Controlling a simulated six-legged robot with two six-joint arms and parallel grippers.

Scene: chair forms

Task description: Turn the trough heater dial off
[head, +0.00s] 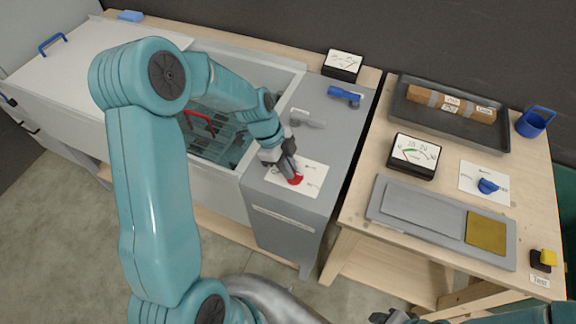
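A red dial (295,180) sits on a white marked card (311,177) on the grey top at the right end of the trough (221,181). I take it as the trough heater dial; its markings are too small to read. My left gripper (290,172) points down at the red dial, its fingertips at or touching it. The gripper hides part of the dial, and whether the fingers are closed on it is unclear. My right gripper (392,318) shows only partly at the bottom edge, away from the dial.
A gauge (342,65), a blue-handled valve (345,96) and a grey-handled one (307,118) are behind the dial. The right bench holds a second gauge (413,155), a blue dial (487,186), a dark tray (406,113), a flat grey plate (420,212) and a blue mug (533,122).

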